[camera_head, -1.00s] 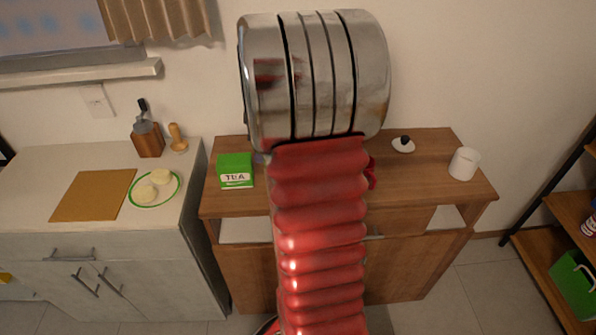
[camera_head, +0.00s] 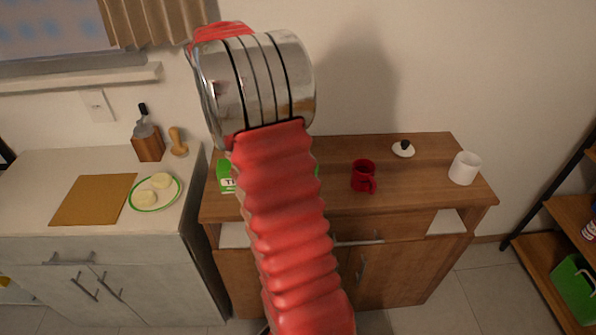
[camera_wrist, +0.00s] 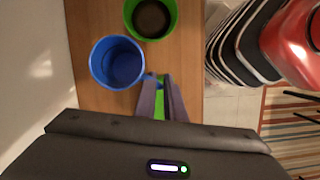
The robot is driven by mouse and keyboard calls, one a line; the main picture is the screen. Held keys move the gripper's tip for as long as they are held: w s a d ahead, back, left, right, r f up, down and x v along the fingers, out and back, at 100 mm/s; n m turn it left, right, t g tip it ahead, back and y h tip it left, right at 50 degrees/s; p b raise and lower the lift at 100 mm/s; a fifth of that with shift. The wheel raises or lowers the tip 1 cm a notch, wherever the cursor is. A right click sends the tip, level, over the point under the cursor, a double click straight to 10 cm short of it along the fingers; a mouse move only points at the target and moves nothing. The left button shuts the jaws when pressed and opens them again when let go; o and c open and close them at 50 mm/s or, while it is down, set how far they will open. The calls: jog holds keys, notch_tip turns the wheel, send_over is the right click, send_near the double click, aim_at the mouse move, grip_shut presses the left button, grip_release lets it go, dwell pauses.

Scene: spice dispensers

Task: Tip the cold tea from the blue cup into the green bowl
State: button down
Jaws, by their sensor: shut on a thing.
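In the wrist view the blue cup (camera_wrist: 117,62) is just left of the fingertips of my gripper (camera_wrist: 160,80). The fingers are shut on the cup at its handle side. I see into the cup's open mouth; its inside looks blue and I cannot make out tea. The green bowl (camera_wrist: 150,32) is beyond the cup, up and slightly right, with a dark brown inside. Cup and bowl rims are close together. In the head view my arm hides the cup and gripper; a green sliver (camera_head: 317,170) at the arm's right edge may be the bowl.
A green tea box (camera_head: 226,178) is partly behind my arm on the wooden cabinet (camera_head: 420,165).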

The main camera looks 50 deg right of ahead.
jog(key=shift+w+a+g+b, duration=0.15)
jog(key=shift+w+g+b, duration=0.25)
jog(key=shift+w+g, duration=0.15)
jog(key=shift+h, duration=0.3)
notch_tip(320, 180, up, 5)
dwell(0.6)
jog(key=shift+s, duration=0.15)
dwell(0.4)
